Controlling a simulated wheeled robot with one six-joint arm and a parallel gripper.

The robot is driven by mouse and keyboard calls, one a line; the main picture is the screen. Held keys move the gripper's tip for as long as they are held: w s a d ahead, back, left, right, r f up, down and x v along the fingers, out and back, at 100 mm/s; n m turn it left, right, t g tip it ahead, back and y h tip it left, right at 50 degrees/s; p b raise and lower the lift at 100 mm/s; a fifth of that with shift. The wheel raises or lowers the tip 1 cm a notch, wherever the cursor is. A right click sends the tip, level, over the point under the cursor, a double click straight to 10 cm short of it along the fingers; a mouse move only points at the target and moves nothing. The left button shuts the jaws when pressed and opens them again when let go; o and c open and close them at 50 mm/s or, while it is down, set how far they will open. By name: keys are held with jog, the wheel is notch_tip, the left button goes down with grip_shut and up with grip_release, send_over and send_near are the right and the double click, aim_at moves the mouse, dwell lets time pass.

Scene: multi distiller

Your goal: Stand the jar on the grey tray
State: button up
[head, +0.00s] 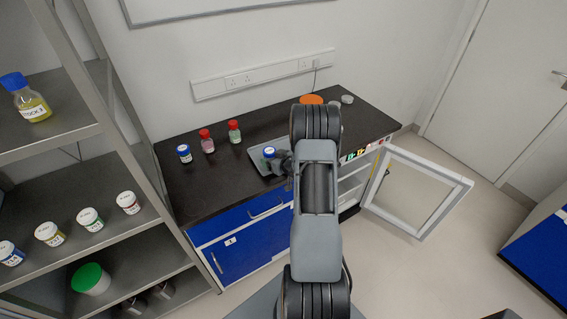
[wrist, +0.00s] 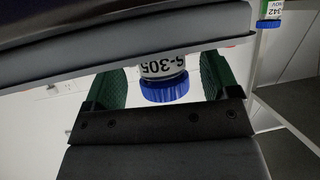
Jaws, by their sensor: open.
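A small jar with a blue cap (head: 269,153) stands upright on the grey tray (head: 258,145) on the dark bench. The wrist view is upside down and shows the jar with a white label (wrist: 163,69) reading S-305, its blue cap towards my gripper. The grey tray (wrist: 100,46) shows there as a slab at the top. My gripper (head: 279,166) is at the tray's near side, by the jar. In the wrist view my gripper (wrist: 165,88) is open, with green pads either side of the jar and gaps between. The jar's base is not clearly seen.
An orange disc (head: 311,100) lies at the back right. A framed door (head: 416,189) stands open at right. Metal shelves (head: 110,215) with several jars stand at left.

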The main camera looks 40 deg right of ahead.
jog(key=b+v, duration=0.1)
jog(key=v, duration=0.8)
jog(key=a+r+g+h, duration=0.4)
jog(key=a+r, duration=0.6)
jog(key=r, duration=0.3)
jog(key=s+a+r+g+y, duration=0.2)
jog(key=s+a, duration=0.6)
jog(key=s+a+r+g+y, duration=0.2)
jog(key=s+a+r+g, duration=0.1)
jog(key=s+a, duration=0.4)
jog(key=shift+s+a, duration=0.35)
jog(key=shift+a, duration=0.6)
